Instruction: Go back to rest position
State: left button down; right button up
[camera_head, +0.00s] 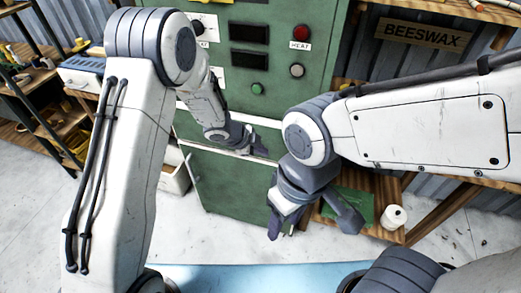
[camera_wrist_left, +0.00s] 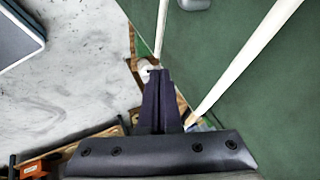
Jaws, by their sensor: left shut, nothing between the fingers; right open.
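My left gripper (camera_head: 258,148) is in front of the green cabinet, at the height of the seam above its lower door. In the left wrist view its two dark fingers (camera_wrist_left: 160,98) are pressed together with nothing between them. My right gripper (camera_head: 312,230) is lower and to the right, pointing down with its two fingers spread wide and nothing between them. It is in front of the wooden bench in the picture, and overlaps part of the green mat.
The green cabinet (camera_head: 235,215) has buttons and a HEAT label. A wooden bench (camera_head: 389,235) bears a green mat (camera_head: 358,203) and a white spool (camera_head: 395,217). Left are shelves (camera_head: 66,124) and a white bin (camera_head: 172,178). A blue surface (camera_head: 250,277) lies at the bottom.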

pick_arm(q)
jog(key=s+a+r+n+t+y, duration=0.1)
jog(key=s+a+r+n+y, duration=0.15)
jog(key=r, duration=0.35)
jog(key=s+a+r+n+t+y, duration=0.1)
jog(key=s+r+n+y, duration=0.1)
jog(key=s+r+n, duration=0.35)
jog(key=s+a+r+n+g, duration=0.1)
jog(key=s+r+n+g, duration=0.1)
jog(key=s, duration=1)
jog(key=s+a+r+n+g, duration=0.2)
jog(key=s+r+n+g, duration=0.1)
jog(key=s, duration=0.9)
jog(key=shift+r+g+y, duration=0.3)
jog(key=shift+g+y, duration=0.05)
jog(key=shift+g, duration=0.25)
jog(key=shift+d, duration=0.1)
